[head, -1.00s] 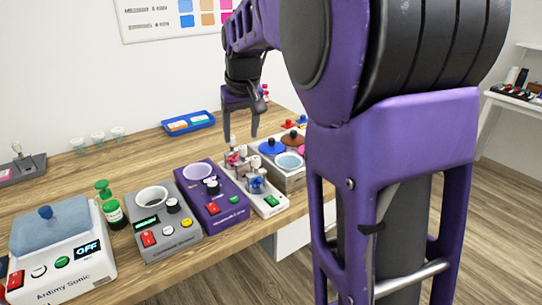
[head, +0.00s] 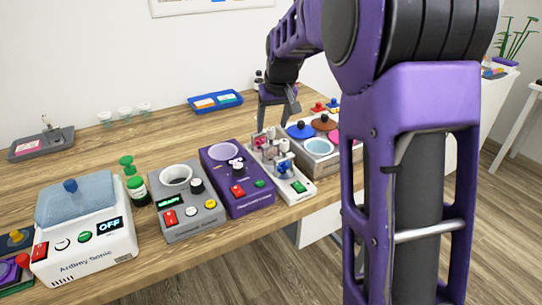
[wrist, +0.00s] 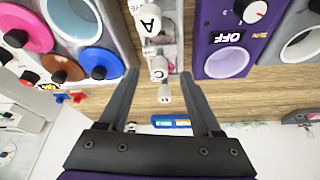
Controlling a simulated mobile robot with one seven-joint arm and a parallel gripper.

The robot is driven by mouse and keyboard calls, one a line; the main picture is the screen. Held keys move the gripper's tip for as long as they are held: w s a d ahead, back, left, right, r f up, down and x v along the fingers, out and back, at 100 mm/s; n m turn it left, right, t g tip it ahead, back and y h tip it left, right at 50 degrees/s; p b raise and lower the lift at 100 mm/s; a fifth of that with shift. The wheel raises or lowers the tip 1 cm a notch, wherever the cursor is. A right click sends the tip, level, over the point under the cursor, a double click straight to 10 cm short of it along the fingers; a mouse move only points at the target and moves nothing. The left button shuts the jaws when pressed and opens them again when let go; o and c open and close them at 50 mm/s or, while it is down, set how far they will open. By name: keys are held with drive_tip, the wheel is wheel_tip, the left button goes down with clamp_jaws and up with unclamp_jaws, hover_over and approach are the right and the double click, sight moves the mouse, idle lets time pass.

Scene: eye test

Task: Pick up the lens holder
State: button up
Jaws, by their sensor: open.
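My gripper (head: 277,118) is open and empty, fingers pointing down, above the back end of a narrow pale device (head: 295,186) with pink and blue vials. In the wrist view, the fingers of my gripper (wrist: 159,78) spread on either side of a small white two-holed piece (wrist: 164,93) and white caps marked A and C. I cannot tell whether the fingers touch anything. No thing is clearly recognisable as the lens holder. A small metallic piece (head: 52,133) on a grey tray (head: 28,150) at the far left may be it, but it is too small to tell.
A purple device (head: 245,200) stands left of the vials, then a grey device (head: 185,222), green-capped bottles (head: 134,185) and a white sonic bath (head: 85,235). A pale unit (head: 318,166) with coloured lids stands right. A blue tray (head: 215,103) lies behind.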

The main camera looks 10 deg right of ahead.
sight(272, 129)
drive_tip(key=shift+b+x, duration=0.4)
drive_tip(key=shift+x, duration=2.4)
drive_tip(key=shift+r, duration=0.1)
drive_tip(key=shift+c, duration=0.3)
clamp_jaws()
